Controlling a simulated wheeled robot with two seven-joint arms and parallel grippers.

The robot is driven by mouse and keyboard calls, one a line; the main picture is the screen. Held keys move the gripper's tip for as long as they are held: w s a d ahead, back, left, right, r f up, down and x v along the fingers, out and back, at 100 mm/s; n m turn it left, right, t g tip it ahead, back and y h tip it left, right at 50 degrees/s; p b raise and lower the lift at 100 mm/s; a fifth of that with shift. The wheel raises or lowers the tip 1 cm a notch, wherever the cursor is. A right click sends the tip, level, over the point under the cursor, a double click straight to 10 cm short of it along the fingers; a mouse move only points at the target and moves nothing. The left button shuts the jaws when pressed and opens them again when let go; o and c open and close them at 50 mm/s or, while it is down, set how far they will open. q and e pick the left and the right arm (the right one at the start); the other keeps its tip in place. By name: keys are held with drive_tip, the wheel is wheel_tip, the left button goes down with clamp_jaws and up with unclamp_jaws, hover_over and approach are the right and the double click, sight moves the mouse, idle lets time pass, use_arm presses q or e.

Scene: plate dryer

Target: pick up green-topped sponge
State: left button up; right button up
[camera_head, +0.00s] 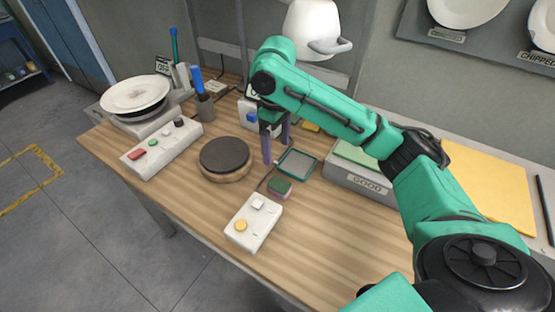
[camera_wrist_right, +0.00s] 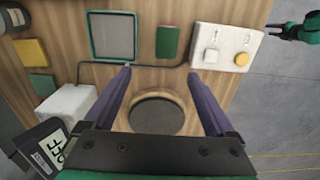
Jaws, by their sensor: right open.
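The green-topped sponge (camera_head: 280,187) has a pinkish lower part and lies on the wooden desk, between the framed grey pad and the white button box. In the right wrist view its green top (camera_wrist_right: 167,41) lies just beyond the fingertips, towards the top of the picture. My right gripper (camera_head: 276,150) is open and empty above the desk, beside the round dark disc. Its two purple fingers are spread apart in the right wrist view (camera_wrist_right: 160,76). A green and black arm end at the upper right of that view, probably my left gripper (camera_wrist_right: 285,30), is too small to read.
The button box (camera_head: 254,222) stands near the front edge. The round dark disc (camera_head: 225,154) and framed pad (camera_head: 298,164) flank the gripper. A grey box marked GOOD (camera_head: 358,183) stands right, a plate (camera_head: 134,94) left. A dark cable runs past the sponge.

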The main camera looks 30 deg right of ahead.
sight(277, 183)
drive_tip(key=f, duration=0.1)
drive_tip(key=s+f, duration=0.1)
drive_tip(key=s+a+f, duration=0.1)
drive_tip(key=f, duration=0.1)
drive_tip(key=shift+a, duration=0.1)
wheel_tip(277, 183, down, 3)
drive_tip(key=shift+s+f, duration=0.1)
drive_tip(key=shift+s, duration=0.05)
drive_tip(key=f, duration=0.2)
drive_tip(key=f+p, duration=0.1)
drive_tip(key=f, duration=0.2)
drive_tip(key=shift+w+d+f+p, duration=0.25)
drive_tip(key=shift+w+f+p, duration=0.1)
drive_tip(key=shift+f, duration=0.25)
drive_tip(key=shift+c, duration=0.3)
use_arm(q)
drive_tip(key=shift+s+a+r, duration=0.2)
drive_tip(key=shift+s+r, duration=0.2)
drive_tip(key=shift+s, duration=0.1)
drive_tip(key=shift+s+a+r, duration=0.15)
drive_tip(key=shift+s+r, duration=0.2)
drive_tip(key=shift+s, duration=0.15)
use_arm(e)
drive_tip(key=c, duration=1.3)
